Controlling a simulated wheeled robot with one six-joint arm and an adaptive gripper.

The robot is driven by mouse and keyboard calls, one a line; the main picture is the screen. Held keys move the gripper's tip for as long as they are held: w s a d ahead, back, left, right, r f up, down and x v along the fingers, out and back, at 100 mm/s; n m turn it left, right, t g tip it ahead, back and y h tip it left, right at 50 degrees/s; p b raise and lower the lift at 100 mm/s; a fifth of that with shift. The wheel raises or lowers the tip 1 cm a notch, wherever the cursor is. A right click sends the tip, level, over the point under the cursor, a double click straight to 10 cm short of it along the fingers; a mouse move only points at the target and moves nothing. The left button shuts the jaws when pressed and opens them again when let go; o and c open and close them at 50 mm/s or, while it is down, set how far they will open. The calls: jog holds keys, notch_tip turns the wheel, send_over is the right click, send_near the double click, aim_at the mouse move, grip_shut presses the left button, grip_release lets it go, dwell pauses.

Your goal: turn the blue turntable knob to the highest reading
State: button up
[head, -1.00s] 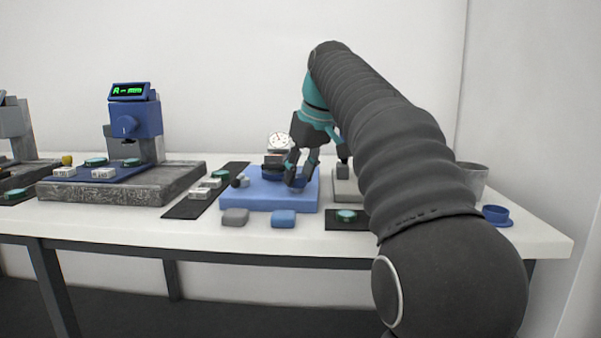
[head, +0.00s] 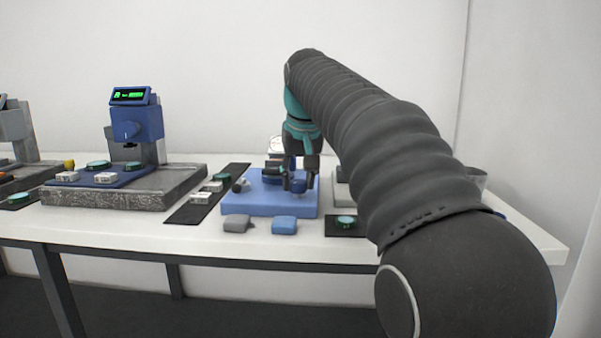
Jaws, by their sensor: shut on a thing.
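The blue turntable base (head: 262,206) stands on the white bench in the middle of the head view. Its dark blue round table (head: 271,176) sits at the back of the base. My gripper (head: 298,184) points down over the right part of the base, its fingers shut on the small blue knob (head: 298,187). The fingers hide part of the knob. The white dial gauge (head: 275,143) stands behind, partly covered by my gripper, and its reading cannot be made out.
A blue and a grey pad lie in front of the base. A black strip (head: 183,214) with small blocks lies to the left, beside a stone slab (head: 120,198) carrying a blue instrument (head: 138,122). A dark mat (head: 335,230) lies to the right. My arm covers the right side.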

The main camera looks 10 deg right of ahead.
jog(key=m+h, duration=0.1)
jog(key=m, duration=0.2)
jog(key=m+h, duration=0.1)
jog(key=m, duration=0.1)
jog(key=shift+a+m, duration=0.15)
jog(key=shift+m, duration=0.25)
jog(key=shift+g, duration=0.3)
jog(key=o, duration=1.1)
jog(key=shift+o, duration=0.2)
jog(key=v, duration=0.8)
